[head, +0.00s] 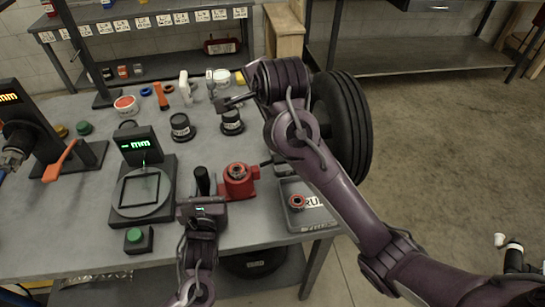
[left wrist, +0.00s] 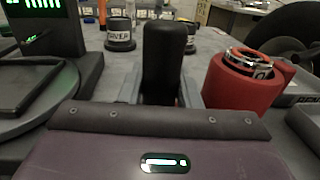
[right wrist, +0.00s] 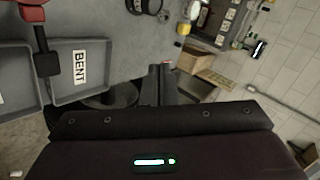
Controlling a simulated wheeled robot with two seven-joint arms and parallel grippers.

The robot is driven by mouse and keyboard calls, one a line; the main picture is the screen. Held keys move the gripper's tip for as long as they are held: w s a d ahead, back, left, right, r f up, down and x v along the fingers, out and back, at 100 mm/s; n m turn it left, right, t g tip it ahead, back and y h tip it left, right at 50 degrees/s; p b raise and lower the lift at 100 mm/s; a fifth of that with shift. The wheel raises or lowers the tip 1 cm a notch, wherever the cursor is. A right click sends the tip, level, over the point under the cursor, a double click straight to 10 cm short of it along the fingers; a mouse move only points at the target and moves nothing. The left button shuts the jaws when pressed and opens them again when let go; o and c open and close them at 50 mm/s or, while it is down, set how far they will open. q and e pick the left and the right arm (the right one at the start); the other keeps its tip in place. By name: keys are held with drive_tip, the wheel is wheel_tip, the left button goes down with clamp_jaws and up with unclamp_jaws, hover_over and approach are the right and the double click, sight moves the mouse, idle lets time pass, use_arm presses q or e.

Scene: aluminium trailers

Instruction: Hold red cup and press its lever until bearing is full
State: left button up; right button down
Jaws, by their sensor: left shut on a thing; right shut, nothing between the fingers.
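The red cup (head: 238,182) stands upright on the grey table with a metal bearing (head: 237,170) in its top. It also shows at right in the left wrist view (left wrist: 240,95). A black upright handle (head: 202,180) stands just left of the cup. My left gripper (left wrist: 167,95) is shut on this handle; its fingers flank the handle's lower part. A black bar with a dark end (right wrist: 42,40) runs from a red part at the top left of the right wrist view; it may be the lever. My right gripper (head: 226,103) is shut and empty, beyond the cup. Grease in the bearing cannot be told.
A grey tray (head: 318,222) with another bearing (head: 297,202) lies right of the cup. A black gauge with a green display (head: 138,145) stands left. Black labelled pots (head: 181,127) stand behind. A large tyre (head: 350,125) is behind my right arm.

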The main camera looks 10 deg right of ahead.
drive_tip(key=s+f+m+g+y, duration=0.2)
drive_tip(key=s+m+g, duration=0.1)
drive_tip(key=s, duration=0.3)
drive_tip(key=shift+a+f+m, duration=0.35)
drive_tip(key=shift+m, duration=0.15)
hover_over(272, 162)
wheel_tip(272, 162, down, 8)
drive_tip(key=shift+s+f, duration=0.15)
drive_tip(key=shift+f, duration=0.05)
drive_tip(key=shift+a+f, duration=0.1)
idle(1.7)
drive_tip(key=shift+f, duration=0.3)
